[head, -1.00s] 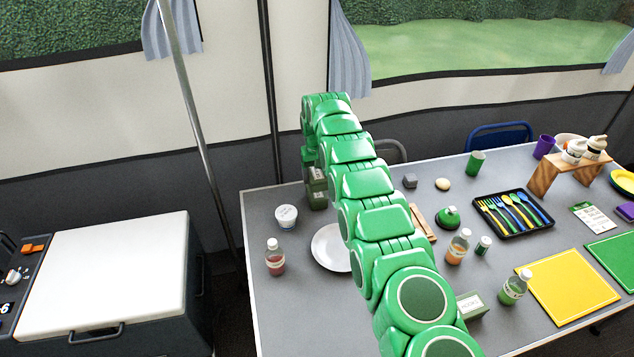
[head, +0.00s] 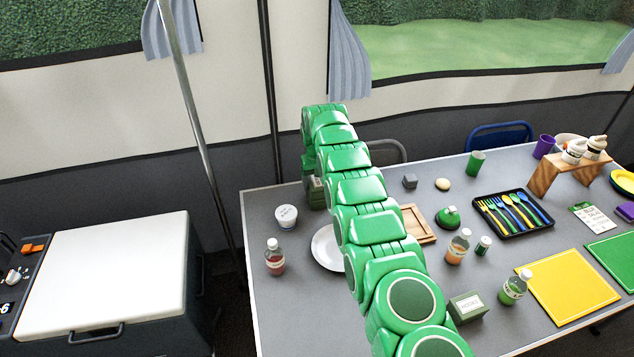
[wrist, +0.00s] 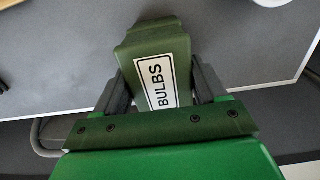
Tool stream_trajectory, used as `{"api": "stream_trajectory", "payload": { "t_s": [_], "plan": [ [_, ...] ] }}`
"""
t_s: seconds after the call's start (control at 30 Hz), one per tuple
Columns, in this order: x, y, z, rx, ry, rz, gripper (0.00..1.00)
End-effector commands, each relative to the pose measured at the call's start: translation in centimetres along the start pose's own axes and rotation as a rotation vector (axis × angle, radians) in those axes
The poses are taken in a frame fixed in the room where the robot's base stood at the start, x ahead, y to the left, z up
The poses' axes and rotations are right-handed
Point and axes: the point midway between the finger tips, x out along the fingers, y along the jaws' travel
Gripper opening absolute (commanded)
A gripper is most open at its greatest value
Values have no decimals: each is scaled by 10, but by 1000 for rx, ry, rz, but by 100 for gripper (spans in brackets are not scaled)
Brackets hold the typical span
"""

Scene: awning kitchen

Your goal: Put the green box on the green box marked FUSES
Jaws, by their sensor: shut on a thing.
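My gripper (wrist: 160,100) is shut on a green box (wrist: 150,45) with a white label reading BULBS; dark fingers press its two sides. In the head view my green arm reaches over the table's far left part and hides most of the gripper. A dark green box (head: 316,192) with a pale label shows just below the gripper there, partly covered; whether it is the held box or one under it I cannot tell. Another green box (head: 467,307) with a small white label stands near the table's front edge; its word is too small to read surely. No FUSES label is readable.
A white tub (head: 286,216), a red bottle (head: 275,258) and a white plate (head: 325,248) stand near the arm's left side.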

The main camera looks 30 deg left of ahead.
Motion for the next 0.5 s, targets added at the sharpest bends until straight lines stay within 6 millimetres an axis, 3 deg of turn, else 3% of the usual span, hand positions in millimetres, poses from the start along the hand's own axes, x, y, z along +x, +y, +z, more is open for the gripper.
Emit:
{"api": "stream_trajectory", "payload": {
  "t_s": [0.1, 0.13, 0.27, 0.5],
  "plan": [
    [2, 1, 0, 1, 0, 0, 37],
    [2, 0, 0, 1, 0, 0, 74],
    [2, 0, 0, 1, 0, 0, 94],
    [2, 0, 0, 1, 0, 0, 97]
  ]
}}
